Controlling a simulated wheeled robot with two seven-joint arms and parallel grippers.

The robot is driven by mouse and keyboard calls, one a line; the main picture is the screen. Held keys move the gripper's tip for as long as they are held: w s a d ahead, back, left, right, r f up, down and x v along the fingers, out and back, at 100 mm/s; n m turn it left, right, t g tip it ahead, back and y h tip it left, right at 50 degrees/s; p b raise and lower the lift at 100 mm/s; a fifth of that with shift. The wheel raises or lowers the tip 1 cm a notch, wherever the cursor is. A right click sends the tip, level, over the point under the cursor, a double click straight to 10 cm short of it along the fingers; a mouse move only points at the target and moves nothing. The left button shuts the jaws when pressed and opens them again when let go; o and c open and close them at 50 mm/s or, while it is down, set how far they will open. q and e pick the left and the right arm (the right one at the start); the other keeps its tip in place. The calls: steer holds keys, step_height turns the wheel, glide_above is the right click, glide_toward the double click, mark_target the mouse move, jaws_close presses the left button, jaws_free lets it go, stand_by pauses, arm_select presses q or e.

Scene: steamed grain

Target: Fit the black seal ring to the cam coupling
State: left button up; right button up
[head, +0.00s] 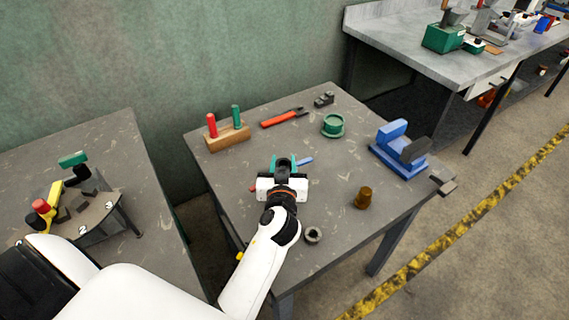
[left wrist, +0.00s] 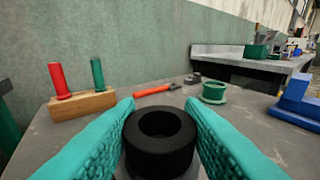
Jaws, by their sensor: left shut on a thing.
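My left gripper (head: 284,165) has teal fingers and is over the middle of the near table. It is shut on the black seal ring (left wrist: 160,139), a thick ring with its hole facing up, between the fingers in the left wrist view. In the head view my gripper mostly hides the ring. I cannot tell for certain which part is the cam coupling. A green flanged round part (head: 333,127) stands upright farther back and also shows in the left wrist view (left wrist: 214,94). A brown stepped part (head: 363,198) stands to the right. My right gripper is not in view.
A wooden block (head: 228,138) with red and green pegs stands at the back left. A blue vise (head: 398,152) is at the right. A grey hollow part (head: 313,235) sits near the front edge. Clear tabletop surrounds the brown part.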

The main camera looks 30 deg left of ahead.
arm_select(q)
steer(key=shift+a+f, duration=0.2)
steer(key=shift+f, duration=0.05)
steer(key=shift+w+r, duration=0.1)
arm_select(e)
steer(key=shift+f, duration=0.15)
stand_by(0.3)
arm_select(q)
steer(key=o, duration=1)
steer(key=shift+o, duration=0.2)
steer(key=shift+r, duration=0.1)
steer(key=shift+w, duration=0.1)
